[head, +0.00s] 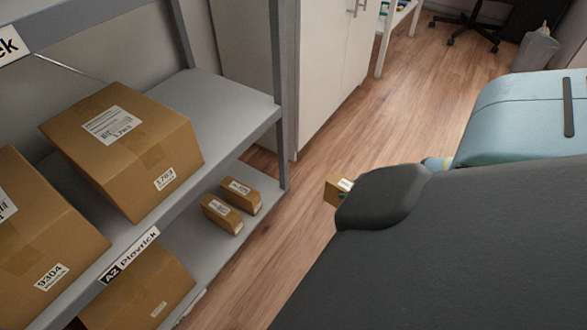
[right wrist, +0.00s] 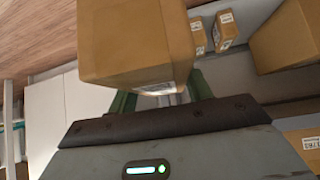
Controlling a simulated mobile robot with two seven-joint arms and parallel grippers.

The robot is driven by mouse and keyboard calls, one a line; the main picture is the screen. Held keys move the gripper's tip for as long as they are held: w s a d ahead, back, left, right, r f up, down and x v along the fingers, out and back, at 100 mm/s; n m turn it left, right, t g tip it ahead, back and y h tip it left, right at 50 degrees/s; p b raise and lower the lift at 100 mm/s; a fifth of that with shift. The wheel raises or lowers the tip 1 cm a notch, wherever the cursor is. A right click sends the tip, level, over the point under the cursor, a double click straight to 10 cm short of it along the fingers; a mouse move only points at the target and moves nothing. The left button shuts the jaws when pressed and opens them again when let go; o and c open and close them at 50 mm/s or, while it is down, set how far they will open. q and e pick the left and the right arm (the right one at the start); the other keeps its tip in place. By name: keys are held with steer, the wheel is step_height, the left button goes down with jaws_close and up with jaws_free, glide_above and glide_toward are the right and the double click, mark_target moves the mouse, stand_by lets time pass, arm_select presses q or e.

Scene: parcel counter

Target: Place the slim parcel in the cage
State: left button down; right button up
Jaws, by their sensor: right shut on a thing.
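My right gripper (right wrist: 161,92) is shut on a brown cardboard parcel (right wrist: 135,42), with a green finger on either side of its near end in the right wrist view. A small part of this parcel (head: 336,190) shows in the head view, past my dark arm, which hides the rest of it and the gripper. The parcel is held out over the floor, to the right of the shelving. I see no cage in either view. My left gripper is not in view.
A grey shelf unit (head: 232,96) on the left holds large boxes (head: 122,150) on its upper shelf. Two small parcels (head: 222,213) (head: 241,195) lie on the lower shelf. A white cabinet (head: 325,70) stands behind. The wooden floor (head: 400,110) between is clear.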

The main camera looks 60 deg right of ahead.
steer(key=s+m+h, duration=0.1)
steer(key=s, duration=0.1)
steer(key=s+f+m+h, duration=0.1)
steer(key=s, duration=0.1)
steer(key=s+d+m+h, duration=0.1)
steer(key=s+m, duration=0.1)
steer(key=shift+s+f+g, duration=0.15)
steer(key=shift+g, duration=0.25)
steer(key=shift+c, duration=0.6)
steer(key=s+r+m+g+h, duration=0.5)
steer(key=s+m, duration=0.3)
steer(key=s, duration=0.4)
steer(key=w+a+r+n+t+y, duration=0.2)
steer(key=w+a+r+n, duration=0.1)
steer(key=w+a+r, duration=0.75)
steer(key=w+a+r+n+t+y, duration=0.1)
steer(key=w+a+r+n+t, duration=0.1)
steer(key=w+a+r, duration=0.85)
steer(key=w+a+r+n+t+y, duration=0.1)
steer(key=w+a+r+n, duration=0.3)
steer(key=a+r, duration=0.4)
steer(key=w+a+r+n+y, duration=0.3)
steer(key=a+r, duration=0.5)
steer(key=r, duration=0.5)
steer(key=w+y, duration=0.1)
steer(key=w, duration=0.1)
steer(key=shift+w+r+n+t+y, duration=0.3)
steer(key=shift+w+n+t, duration=0.1)
steer(key=shift+a, duration=0.15)
